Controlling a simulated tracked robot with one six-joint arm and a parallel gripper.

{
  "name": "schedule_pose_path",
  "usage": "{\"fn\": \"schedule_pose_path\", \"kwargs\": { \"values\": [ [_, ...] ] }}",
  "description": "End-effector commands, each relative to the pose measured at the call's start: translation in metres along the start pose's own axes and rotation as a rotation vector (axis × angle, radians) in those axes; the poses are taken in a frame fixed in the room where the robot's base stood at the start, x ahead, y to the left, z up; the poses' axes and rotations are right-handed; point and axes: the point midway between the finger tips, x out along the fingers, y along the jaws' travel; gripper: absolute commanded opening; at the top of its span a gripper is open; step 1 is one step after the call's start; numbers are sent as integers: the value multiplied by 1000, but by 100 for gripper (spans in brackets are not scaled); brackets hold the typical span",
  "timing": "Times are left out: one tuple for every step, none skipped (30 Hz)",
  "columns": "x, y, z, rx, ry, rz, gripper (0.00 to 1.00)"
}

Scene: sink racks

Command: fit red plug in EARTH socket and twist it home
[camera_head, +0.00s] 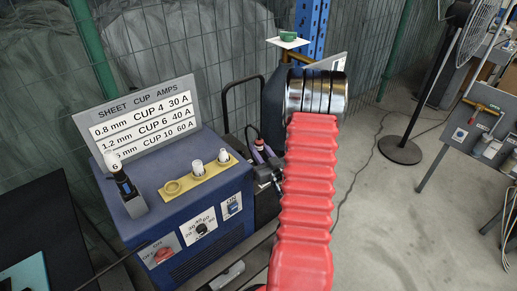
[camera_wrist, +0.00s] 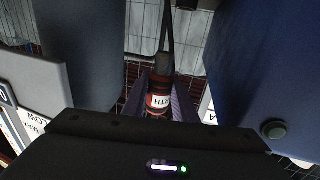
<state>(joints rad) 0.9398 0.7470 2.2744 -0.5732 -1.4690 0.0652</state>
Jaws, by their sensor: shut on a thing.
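The red plug (camera_wrist: 158,102) shows in the wrist view with a dark cable end above it and a white band with partly readable lettering ending in "TH". My gripper (camera_wrist: 160,110) is shut on it, with a purple finger on each side. In the head view my gripper (camera_head: 266,160) is small and partly behind my red-sleeved arm, close to the right side of the blue power unit (camera_head: 190,225). The plug is hard to make out there. I cannot identify the EARTH socket in either view, nor tell whether the plug touches it.
On the unit stand a cup amps sign (camera_head: 140,115), a torch in a holder (camera_head: 125,185) and a yellow strip (camera_head: 205,180) with white cups. A dark gas cylinder (camera_head: 288,90) stands behind my gripper. A fan (camera_head: 440,80) stands right, with open floor before it.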

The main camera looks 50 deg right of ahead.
Motion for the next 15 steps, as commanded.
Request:
{"fn": "schedule_pose_path", "kwargs": {
  "values": [
    [0, 0, 1, 0, 0, 1, 1],
    [0, 0, 2, 0, 0, 1, 1],
    [0, 0, 4, 0, 0, 0, 1],
    [0, 0, 5, 0, 0, 0, 1],
    [0, 0, 6, 0, 1, 0, 1],
    [0, 0, 9, 0, 1, 0, 1],
    [0, 0, 11, 0, 0, 0, 1],
    [0, 0, 13, 0, 0, 0, 1],
    [0, 0, 16, 0, -1, 0, 1],
    [0, 0, 18, 1, -1, 0, 1],
    [0, 0, 20, 1, -1, 0, 1],
    [0, 0, 23, 1, -1, -1, 1],
    [0, 0, 25, 1, -1, -1, 1],
    [0, 0, 27, 1, -1, -1, 1],
    [0, -1, 30, 1, 0, -1, 1]
  ]
}}
